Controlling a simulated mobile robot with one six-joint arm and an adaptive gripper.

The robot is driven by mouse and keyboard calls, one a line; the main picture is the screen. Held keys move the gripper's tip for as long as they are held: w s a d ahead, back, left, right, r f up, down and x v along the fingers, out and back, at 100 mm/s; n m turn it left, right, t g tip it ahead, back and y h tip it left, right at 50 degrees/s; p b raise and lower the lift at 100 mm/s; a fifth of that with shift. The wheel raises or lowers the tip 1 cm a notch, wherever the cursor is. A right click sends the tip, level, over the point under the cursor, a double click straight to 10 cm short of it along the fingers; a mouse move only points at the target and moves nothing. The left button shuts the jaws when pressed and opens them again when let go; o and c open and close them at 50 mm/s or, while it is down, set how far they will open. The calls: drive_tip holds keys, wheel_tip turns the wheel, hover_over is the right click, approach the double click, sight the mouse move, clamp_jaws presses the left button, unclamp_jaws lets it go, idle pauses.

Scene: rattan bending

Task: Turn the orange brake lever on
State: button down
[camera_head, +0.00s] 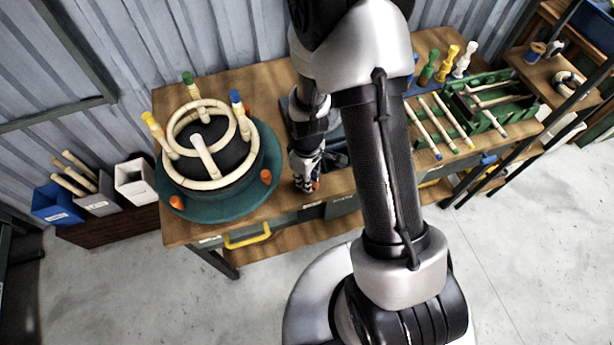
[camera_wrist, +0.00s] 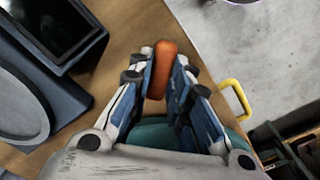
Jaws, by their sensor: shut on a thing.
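The orange brake lever (camera_wrist: 164,62) is a rounded orange bar in the wrist view, lying between the two fingers of my gripper (camera_wrist: 165,84). The fingers are closed on it. In the head view, my gripper (camera_head: 308,184) points down at the front of the wooden bench, just right of the teal round turntable. A small bit of orange shows at its fingertips there. The lever's base and its angle are mostly hidden by the fingers.
The teal turntable (camera_head: 203,211) carries a rattan frame (camera_head: 206,182) with coloured-top posts, and orange knobs (camera_head: 266,177) at its edge. A dark device with a screen (camera_wrist: 60,30) lies close beside my gripper. A yellow drawer handle (camera_head: 247,237) sticks out at the bench front.

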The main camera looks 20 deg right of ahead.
drive_tip(key=m, duration=0.4)
drive_tip(key=shift+m, duration=1.9)
drive_tip(key=c, duration=1.5)
unclamp_jaws()
wheel_tip(320, 180, up, 12)
